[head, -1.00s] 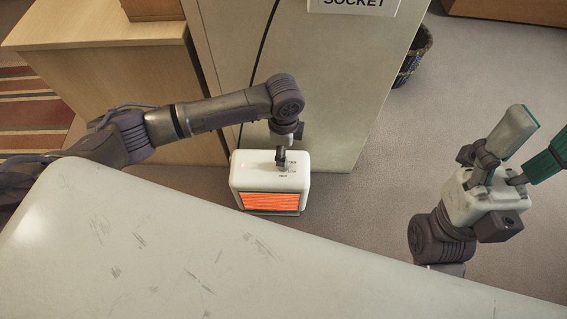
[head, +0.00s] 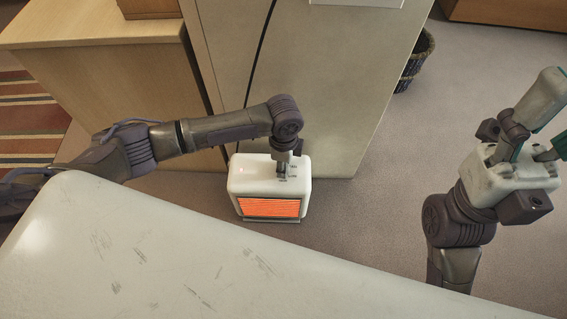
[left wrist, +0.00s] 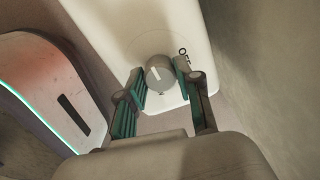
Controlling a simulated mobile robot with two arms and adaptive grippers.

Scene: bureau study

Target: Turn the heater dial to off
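A white heater (head: 240,178) stands on the floor at the cabinet's foot, its front grille glowing orange. My left gripper (head: 281,172) reaches down to its top in the head view, hiding most of the dial. In the left wrist view, the round grey heater dial (left wrist: 160,75) sits between the two fingers of my left gripper (left wrist: 161,80), which look open around it, very close to its sides. My right gripper (head: 545,125) is open and empty, partly cut off at the right edge.
A pale scratched surface (head: 150,260) fills the foreground. A tall beige cabinet (head: 320,80) stands right behind the heater, with a wooden desk (head: 110,75) at left. A dark cable (head: 262,55) hangs down the cabinet. A wicker basket (head: 415,62) stands behind right; open floor lies between.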

